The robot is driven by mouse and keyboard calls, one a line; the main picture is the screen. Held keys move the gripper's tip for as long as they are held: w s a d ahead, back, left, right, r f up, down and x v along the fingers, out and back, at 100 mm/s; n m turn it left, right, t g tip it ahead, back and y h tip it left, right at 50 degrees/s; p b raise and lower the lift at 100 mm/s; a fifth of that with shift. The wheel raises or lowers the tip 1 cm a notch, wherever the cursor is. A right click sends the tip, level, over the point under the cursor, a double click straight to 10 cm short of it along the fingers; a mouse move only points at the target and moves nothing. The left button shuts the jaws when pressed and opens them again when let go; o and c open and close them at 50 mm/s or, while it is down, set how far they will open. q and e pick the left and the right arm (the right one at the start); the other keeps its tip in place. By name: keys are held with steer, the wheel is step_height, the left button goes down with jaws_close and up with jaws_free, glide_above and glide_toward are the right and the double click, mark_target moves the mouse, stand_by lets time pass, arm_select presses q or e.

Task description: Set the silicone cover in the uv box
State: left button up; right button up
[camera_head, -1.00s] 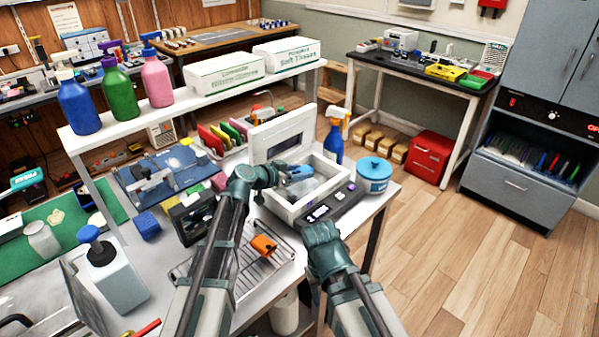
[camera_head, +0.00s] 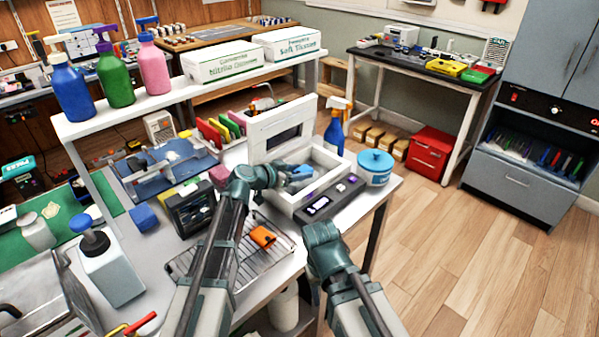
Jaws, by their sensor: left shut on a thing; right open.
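The uv box (camera_head: 325,168) is a white open-topped box on the white bench, with its windowed lid (camera_head: 283,133) raised at the back. My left gripper (camera_head: 284,177) reaches over its left side, shut on a small blue piece that I take for the silicone cover (camera_head: 302,170). The cover shows at the box opening; whether it touches the floor inside is hidden by the wall and gripper. My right gripper (camera_head: 320,234) is open and empty in front of the box, its fingers hard to make out. An orange piece (camera_head: 263,237) lies on the wire rack.
The wire rack (camera_head: 225,268) lies in front of the box. A blue-lidded tub (camera_head: 375,170) and a spray bottle (camera_head: 335,135) stand close to its right and back. A dark device (camera_head: 190,208) stands left. The floor to the right is clear.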

arm_select(q)
steer(key=shift+f, duration=0.25)
stand_by(0.5)
steer(key=o, duration=1.4)
steer(key=shift+s+a+r, duration=0.1)
steer(key=p+v, duration=0.5)
steer(key=v, duration=0.8)
steer(key=shift+s+a, duration=0.2)
steer(key=shift+r, duration=0.1)
